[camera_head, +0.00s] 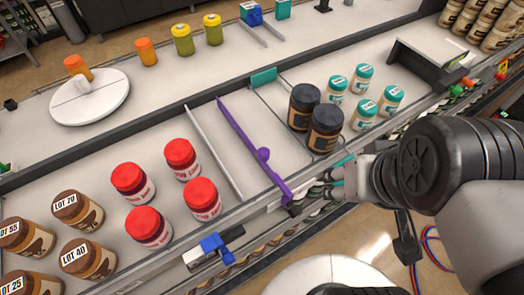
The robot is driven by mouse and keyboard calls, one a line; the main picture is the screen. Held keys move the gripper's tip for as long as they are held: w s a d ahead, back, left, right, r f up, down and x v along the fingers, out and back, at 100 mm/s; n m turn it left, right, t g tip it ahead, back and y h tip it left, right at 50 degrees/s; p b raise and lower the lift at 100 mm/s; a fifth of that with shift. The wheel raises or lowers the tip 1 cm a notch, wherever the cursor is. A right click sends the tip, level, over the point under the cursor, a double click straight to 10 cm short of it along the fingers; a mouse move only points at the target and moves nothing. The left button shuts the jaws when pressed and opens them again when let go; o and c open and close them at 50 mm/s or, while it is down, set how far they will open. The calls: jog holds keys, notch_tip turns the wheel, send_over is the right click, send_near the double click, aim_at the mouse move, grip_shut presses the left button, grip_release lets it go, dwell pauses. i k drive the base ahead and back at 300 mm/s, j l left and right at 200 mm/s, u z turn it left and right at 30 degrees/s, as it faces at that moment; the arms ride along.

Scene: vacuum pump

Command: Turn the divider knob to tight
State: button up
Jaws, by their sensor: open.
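The purple divider (240,130) runs across the conveyor tray between the red-lidded jars and the dark jars. A round purple knob (263,154) sits partway along it. Its near end has a purple bracket with a small dark part (293,210) at the front rail. I cannot tell which of these is the divider knob, nor read any tight mark. My gripper (326,177), with teal-tipped fingers, is open and reaches in from the right at the front rail. It is apart from the purple knob and just right of the divider's near end. Nothing shows between its fingers.
Red-lidded jars (181,160) stand left of the divider. Dark jars (325,128) and teal-lidded jars (363,115) stand right of it, near my gripper. A blue clamp (214,246) sits on the front rail. A white turntable (90,97) is at the back left.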

aim_at(295, 211)
jog(key=k+j, duration=0.2)
jog(key=k, duration=0.35)
jog(key=k+j, duration=0.2)
jog(key=k, duration=0.3)
jog(key=z, duration=0.05)
